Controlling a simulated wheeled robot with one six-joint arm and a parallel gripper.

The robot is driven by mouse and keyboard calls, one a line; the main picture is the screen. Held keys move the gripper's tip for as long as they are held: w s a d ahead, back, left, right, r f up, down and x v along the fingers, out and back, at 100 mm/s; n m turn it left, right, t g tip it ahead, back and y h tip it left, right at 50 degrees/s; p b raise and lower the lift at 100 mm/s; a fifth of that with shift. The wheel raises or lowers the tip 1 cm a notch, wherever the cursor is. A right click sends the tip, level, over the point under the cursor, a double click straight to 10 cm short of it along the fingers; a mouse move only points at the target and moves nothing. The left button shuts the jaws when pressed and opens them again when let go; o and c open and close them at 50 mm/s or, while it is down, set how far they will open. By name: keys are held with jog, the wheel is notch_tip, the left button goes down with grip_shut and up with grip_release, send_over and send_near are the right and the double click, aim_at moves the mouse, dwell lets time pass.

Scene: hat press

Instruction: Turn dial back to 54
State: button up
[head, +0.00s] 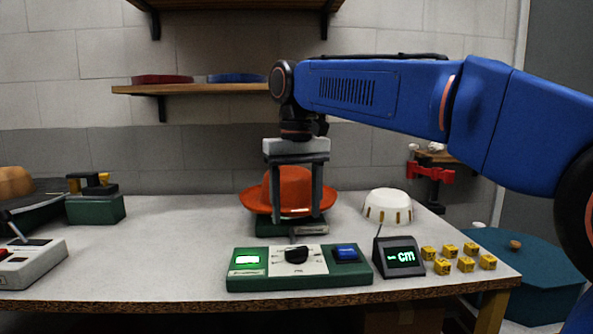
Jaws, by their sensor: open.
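A green control box (260,281) sits near the front edge of the table. A black dial (296,255) is on its white middle panel, between a lit green display (247,260) on the left and a blue button (346,253) on the right. The number on that display is too small to read. My gripper (295,218) points down above and behind the dial, open, with its two grey fingers apart. The fingers stand in front of an orange hat (271,191) in this view. I see no contact with the dial.
The hat rests on a green base. The table left of the control box (150,260) is clear.

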notch_tip(320, 180, up, 8)
jog(key=shift+r, duration=0.25)
jog(key=s+d+f+m+t, duration=0.1)
jog(key=s+d+f, duration=0.6)
jog(key=f, duration=0.4)
jog(key=s+d+f+m+t, duration=0.1)
jog(key=s+d+f+t, duration=0.1)
jog(key=s+d+f, duration=0.6)
jog(key=s+d+f+m+t, duration=0.1)
jog(key=s+d+f, duration=0.6)
jog(key=f, duration=0.8)
jog(key=shift+s+d+f+t, duration=0.35)
jog(key=shift+s+d+t, duration=0.05)
jog(key=shift+d, duration=0.6)
